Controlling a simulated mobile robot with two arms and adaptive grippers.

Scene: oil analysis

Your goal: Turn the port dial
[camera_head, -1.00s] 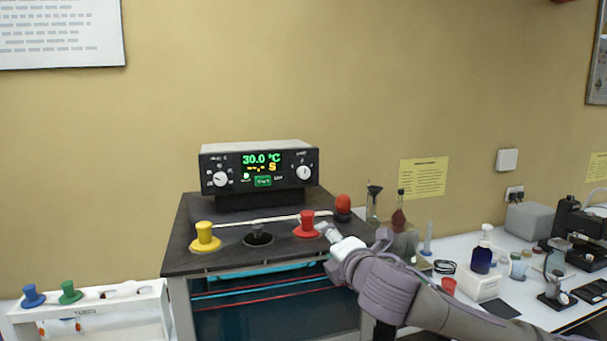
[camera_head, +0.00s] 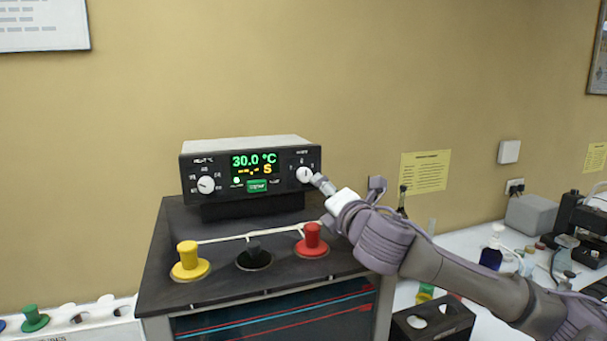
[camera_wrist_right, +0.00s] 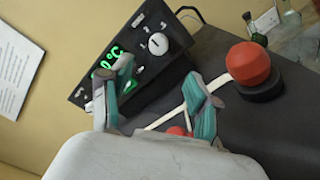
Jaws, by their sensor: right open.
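The control box (camera_head: 250,165) stands on the dark bath top. Its front has a green-lit display reading 30.0 °C and two white dials. The right dial (camera_head: 305,174), which I take as the port dial, has small marks around it; it also shows in the right wrist view (camera_wrist_right: 158,43). The left dial (camera_head: 206,185) is on the far side of the display. My right gripper (camera_head: 320,181) is just right of the right dial. In the right wrist view its teal-padded fingers (camera_wrist_right: 160,96) are apart and empty, with the dial beyond them. My left gripper is not in view.
A red ball-topped piece (camera_wrist_right: 250,63) stands near my right gripper. Lab items crowd the bench at right.

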